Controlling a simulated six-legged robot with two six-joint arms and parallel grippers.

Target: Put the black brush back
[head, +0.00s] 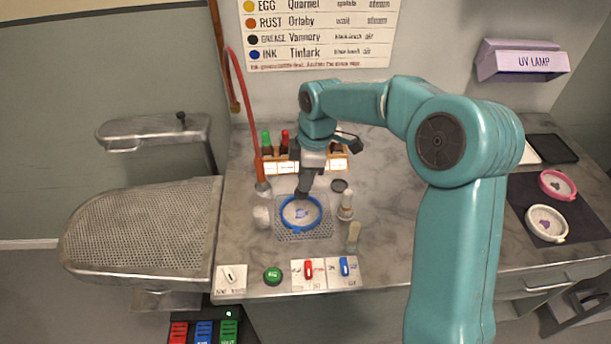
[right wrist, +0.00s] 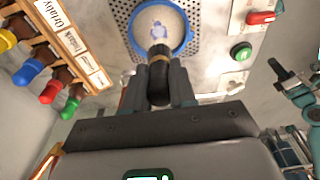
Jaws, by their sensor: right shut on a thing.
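My right gripper (head: 303,190) is over the blue-rimmed hoop (head: 284,222), which lies on a perforated plate in the worktop. In the right wrist view the gripper (right wrist: 160,88) is shut on the black brush (right wrist: 158,72), a dark handle with a tan band. The brush's tip end points at the white cloth with a blue stain inside the hoop (right wrist: 133,32). Whether it touches the cloth cannot be told. My left gripper (right wrist: 284,74) seems to show at the right edge of the right wrist view, off the worktop; its jaws are unclear.
Two pale brushes (head: 346,206) (head: 353,236) stand right of the hoop. A wooden bottle rack (head: 283,167) is behind it. Switches (head: 308,270) and a green button (head: 272,276) line the front. Two more hoops (head: 546,223) (head: 557,185) lie on a dark mat at right.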

